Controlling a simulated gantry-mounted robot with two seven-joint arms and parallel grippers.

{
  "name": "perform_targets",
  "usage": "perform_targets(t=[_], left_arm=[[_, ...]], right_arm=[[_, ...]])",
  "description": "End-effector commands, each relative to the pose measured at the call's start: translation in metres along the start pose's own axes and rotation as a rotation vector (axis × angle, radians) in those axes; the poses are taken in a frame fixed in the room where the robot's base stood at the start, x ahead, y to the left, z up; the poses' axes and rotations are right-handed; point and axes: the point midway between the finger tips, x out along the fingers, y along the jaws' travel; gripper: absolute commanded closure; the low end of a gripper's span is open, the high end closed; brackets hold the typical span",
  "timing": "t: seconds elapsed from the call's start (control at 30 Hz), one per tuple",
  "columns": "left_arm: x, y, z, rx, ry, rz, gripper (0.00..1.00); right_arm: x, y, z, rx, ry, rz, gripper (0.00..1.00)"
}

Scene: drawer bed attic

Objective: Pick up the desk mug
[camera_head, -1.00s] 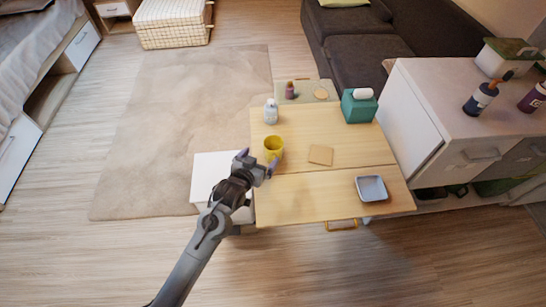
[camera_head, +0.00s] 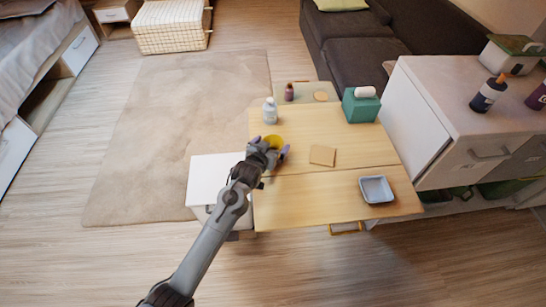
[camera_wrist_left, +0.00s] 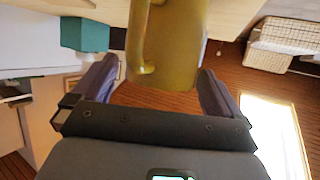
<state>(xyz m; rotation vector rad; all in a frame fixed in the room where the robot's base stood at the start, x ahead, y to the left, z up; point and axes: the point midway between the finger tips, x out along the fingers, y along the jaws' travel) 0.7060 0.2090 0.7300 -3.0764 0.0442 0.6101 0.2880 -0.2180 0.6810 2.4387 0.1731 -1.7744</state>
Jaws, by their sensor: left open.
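The yellow desk mug (camera_head: 276,140) stands on the left part of the wooden table (camera_head: 340,190), partly hidden behind my left gripper (camera_head: 268,153) in the head view. In the left wrist view the mug (camera_wrist_left: 178,45) is large and close, with its handle on the picture's left side. My left gripper (camera_wrist_left: 160,95) is open, its two dark fingers on either side of the mug's near end. I cannot tell whether either finger touches it. My right gripper is not in view.
A white bottle (camera_head: 270,110) stands close behind the mug. A square coaster (camera_head: 322,155), a grey-blue tray (camera_head: 376,189) and a teal tissue box (camera_head: 360,106) are also on the table. A white cabinet (camera_head: 215,175) adjoins the table's left side.

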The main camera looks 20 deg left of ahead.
Motion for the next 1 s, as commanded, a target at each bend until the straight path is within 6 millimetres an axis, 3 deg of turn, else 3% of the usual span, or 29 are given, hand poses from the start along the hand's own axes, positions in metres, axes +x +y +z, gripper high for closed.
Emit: perform_targets(t=[0.33,0.73,1.0], left_arm=[[0.0067,-0.0001,-0.0004,0.0,0.0,0.0,0.0],[0.0066,-0.0002,-0.0001,0.0,-0.001,0.0,0.59],[0.0061,-0.0003,-0.002,0.0,0.001,0.0,0.59]], right_arm=[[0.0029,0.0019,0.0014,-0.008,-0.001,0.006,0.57],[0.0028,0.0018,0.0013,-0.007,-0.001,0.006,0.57],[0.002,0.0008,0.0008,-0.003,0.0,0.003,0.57]])
